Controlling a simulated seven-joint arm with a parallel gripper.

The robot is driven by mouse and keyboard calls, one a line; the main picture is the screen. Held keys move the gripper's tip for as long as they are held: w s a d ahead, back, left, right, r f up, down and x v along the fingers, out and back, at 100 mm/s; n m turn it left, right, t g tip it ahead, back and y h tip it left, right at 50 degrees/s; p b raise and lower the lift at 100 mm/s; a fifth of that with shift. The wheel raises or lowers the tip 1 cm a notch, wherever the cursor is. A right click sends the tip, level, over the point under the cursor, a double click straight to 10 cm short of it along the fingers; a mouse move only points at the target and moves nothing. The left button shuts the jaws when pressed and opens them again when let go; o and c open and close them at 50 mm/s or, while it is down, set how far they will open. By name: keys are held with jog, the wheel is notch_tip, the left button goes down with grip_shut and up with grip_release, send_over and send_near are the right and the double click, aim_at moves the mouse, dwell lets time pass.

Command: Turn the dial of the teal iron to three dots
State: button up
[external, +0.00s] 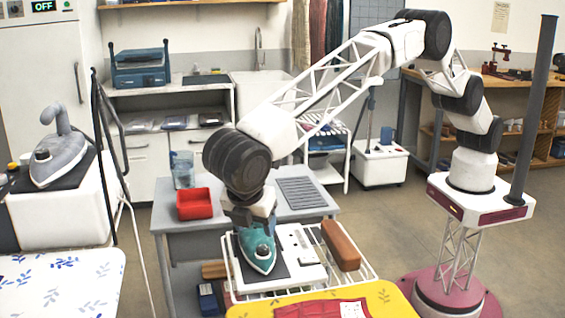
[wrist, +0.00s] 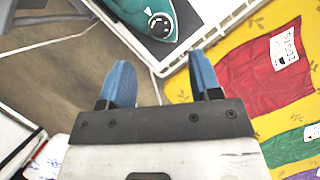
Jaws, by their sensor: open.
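The teal iron (external: 256,262) lies on a dark pad on a white board over a wire rack in the external view. Its body shows at the top of the wrist view (wrist: 134,10). The dial (wrist: 160,25) is a round, pale-rimmed knob on the iron; its dot marks are too small to read. It also shows in the external view (external: 262,250). My gripper (wrist: 160,80) is open and empty, its blue fingers apart from the dial, which lies beyond the fingertips. In the external view my gripper (external: 250,215) is just above the iron, its fingertips hard to make out.
A brown wooden block (external: 341,245) stands right of the iron on the wire rack (external: 362,268). A yellow patterned cloth (external: 380,298) with a red piece (external: 322,309) lies in front. A red tray (external: 194,204) and a clear jug (external: 182,170) stand behind left.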

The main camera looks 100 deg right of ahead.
aim_at(262, 248)
jog(key=shift+x, duration=3.8)
jog(key=c, duration=0.9)
